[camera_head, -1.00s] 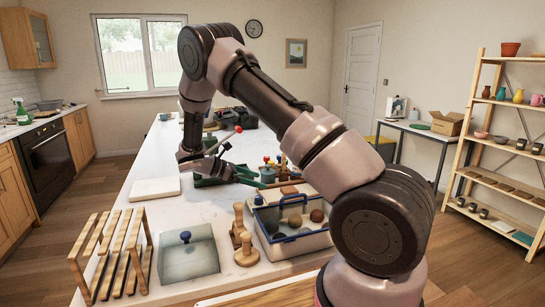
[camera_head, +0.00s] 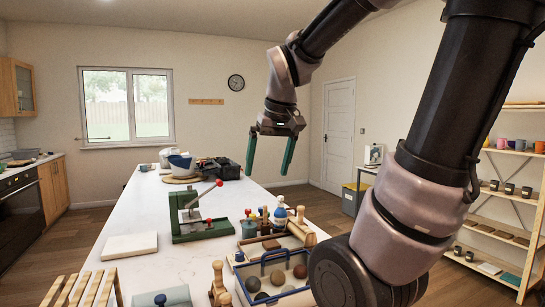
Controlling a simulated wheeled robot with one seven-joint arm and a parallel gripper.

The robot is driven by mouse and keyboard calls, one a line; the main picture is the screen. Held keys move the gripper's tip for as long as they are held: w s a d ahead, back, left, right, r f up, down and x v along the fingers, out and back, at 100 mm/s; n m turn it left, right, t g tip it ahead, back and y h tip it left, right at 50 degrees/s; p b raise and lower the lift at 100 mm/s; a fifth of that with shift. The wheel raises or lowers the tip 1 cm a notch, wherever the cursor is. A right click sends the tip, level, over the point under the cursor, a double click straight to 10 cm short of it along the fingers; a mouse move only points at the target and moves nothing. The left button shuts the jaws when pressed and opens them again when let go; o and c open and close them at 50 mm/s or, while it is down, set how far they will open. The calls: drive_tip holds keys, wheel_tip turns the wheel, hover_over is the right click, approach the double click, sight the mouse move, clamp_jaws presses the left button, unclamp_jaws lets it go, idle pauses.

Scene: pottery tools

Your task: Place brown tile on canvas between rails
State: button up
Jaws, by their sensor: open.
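My gripper (camera_head: 268,172) is open and empty, its two green fingers pointing down, high above the far right part of the worktable. A small flat brown piece (camera_head: 270,244) lies among the tools on the table, below the gripper in the picture; I cannot tell for sure that it is the brown tile. A pale cream slab (camera_head: 130,246) lies flat on the left of the table. I cannot make out a canvas between rails in this view; my arm hides part of the right side of the table.
A green press (camera_head: 200,218) with a red-knobbed lever stands mid-table. A blue-rimmed tray (camera_head: 272,280) with several balls, wooden tools (camera_head: 218,285) and a slatted wooden rack (camera_head: 82,290) are in front. Bowls (camera_head: 180,162) stand at the back.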

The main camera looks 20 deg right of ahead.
drive_tip(key=s+a+r+m+t+y, duration=0.1)
drive_tip(key=s+r+m+t, duration=0.1)
drive_tip(key=s, duration=0.3)
drive_tip(key=shift+s+r+m+t, duration=0.2)
drive_tip(key=shift+r+m+t, duration=0.2)
drive_tip(key=shift+m+t, duration=0.3)
